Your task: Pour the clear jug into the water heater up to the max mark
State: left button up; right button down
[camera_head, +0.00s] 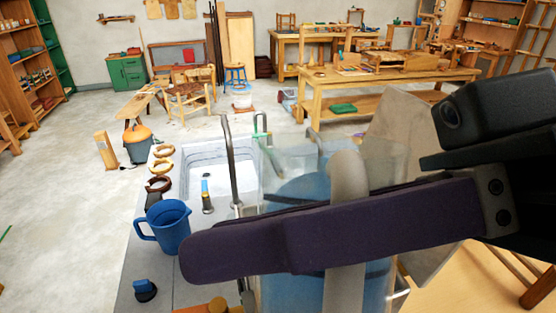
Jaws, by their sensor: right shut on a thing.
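The clear jug (282,160) is very close in the head view, right of centre, with blue-tinted water in its lower part. It looks roughly upright, and its bottom is cut off by the frame. My right gripper (210,243) reaches in from the right, its long dark fingers shut on the jug's pale handle (347,180). The near finger hides part of the jug. I cannot make out the water heater or its max mark. My left gripper is not in view.
A grey counter (195,290) holds a sink (190,160) with a curved tap (229,160). A blue pitcher (170,228), several rings (160,167) and a dark blue knob-like piece (145,289) are along its left side. Wooden workbenches (390,80) stand farther back; floor at left is open.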

jog(key=shift+w+r+p, duration=0.25)
jog(key=shift+r+p, duration=0.1)
jog(key=shift+r, duration=0.3)
jog(key=shift+w+r+m, duration=0.15)
jog(key=shift+r+m, duration=0.1)
jog(key=shift+m, duration=0.15)
jog(key=shift+w+r+p, duration=0.15)
jog(key=shift+r+p, duration=0.15)
jog(key=shift+p, duration=0.15)
jog(key=shift+r+m+g, duration=0.1)
jog(key=shift+m+g, duration=0.2)
jog(key=shift+w+r, duration=0.15)
jog(key=shift+w+r+m+p, duration=0.15)
jog(key=shift+r+m+p, duration=0.15)
jog(key=shift+p, duration=0.15)
jog(key=shift+w+r, duration=0.15)
jog(key=shift+r, duration=0.1)
jog(key=shift+w+d+r+m, duration=0.1)
jog(key=shift+m, duration=0.2)
